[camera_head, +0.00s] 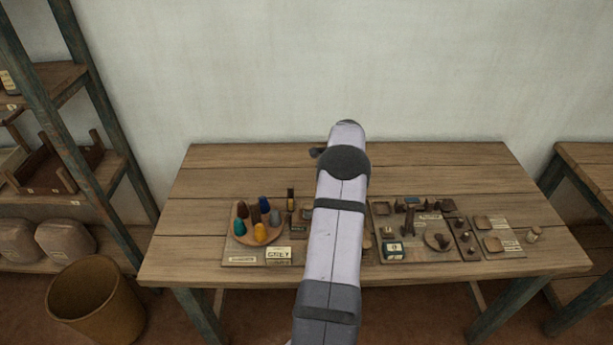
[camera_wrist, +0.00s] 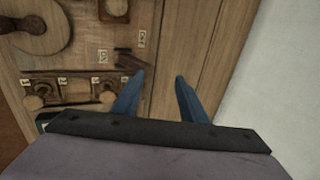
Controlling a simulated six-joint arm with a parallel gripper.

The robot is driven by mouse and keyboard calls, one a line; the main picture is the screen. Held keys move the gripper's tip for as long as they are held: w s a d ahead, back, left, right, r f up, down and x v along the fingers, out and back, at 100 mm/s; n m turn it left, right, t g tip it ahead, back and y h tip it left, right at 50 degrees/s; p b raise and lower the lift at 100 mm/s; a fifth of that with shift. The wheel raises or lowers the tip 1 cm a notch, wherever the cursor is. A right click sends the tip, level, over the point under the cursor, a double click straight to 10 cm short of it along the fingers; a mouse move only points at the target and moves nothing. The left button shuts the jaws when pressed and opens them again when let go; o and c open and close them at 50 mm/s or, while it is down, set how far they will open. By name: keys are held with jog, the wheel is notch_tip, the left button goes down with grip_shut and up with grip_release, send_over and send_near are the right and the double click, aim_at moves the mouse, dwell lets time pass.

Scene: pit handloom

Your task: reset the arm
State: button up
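My arm reaches up and away over the middle of the wooden table (camera_head: 430,165) in the head view, and its links hide part of the table's middle. My gripper (camera_wrist: 166,76) shows in the wrist view with two blue fingers spread apart and nothing between them. It is above the table, close to the boards with small wooden parts. In the head view the fingers are hidden behind my arm.
A left board (camera_head: 231,258) holds a round tray of coloured cones (camera_head: 260,233). Right boards (camera_head: 378,215) carry small wooden parts. A shelf rack (camera_head: 100,105) and a bin (camera_head: 95,305) stand left. The table's back strip looks clear.

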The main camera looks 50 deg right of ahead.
jog(key=shift+w+a+r, duration=0.15)
jog(key=shift+w+a, duration=0.05)
jog(key=shift+a, duration=0.05)
jog(key=w+a+r+n+y, duration=0.15)
jog(key=a+n, duration=0.25)
jog(key=a, duration=0.6)
jog(key=w+a+r+n+g, duration=0.1)
jog(key=a+r+n, duration=0.3)
jog(key=a, duration=0.6)
jog(key=w+a+r+n+y, duration=0.1)
jog(key=a+n, duration=0.4)
jog(key=a, duration=0.5)
jog(key=s+a+r+n+g, duration=0.1)
jog(key=s+a+n, duration=0.65)
jog(key=a, duration=0.55)
jog(key=s+a+f+n+g, duration=0.1)
jog(key=s+a+n, duration=0.7)
jog(key=s, duration=0.5)
notch_tip(320, 180, down, 16)
jog(key=m+b, duration=0.1)
jog(key=b, duration=1.4)
jog(key=shift+a+r+y+b, duration=0.25)
jog(key=shift+a+y+b, duration=0.1)
jog(key=shift+a+b, duration=0.1)
jog(key=shift+m, duration=0.25)
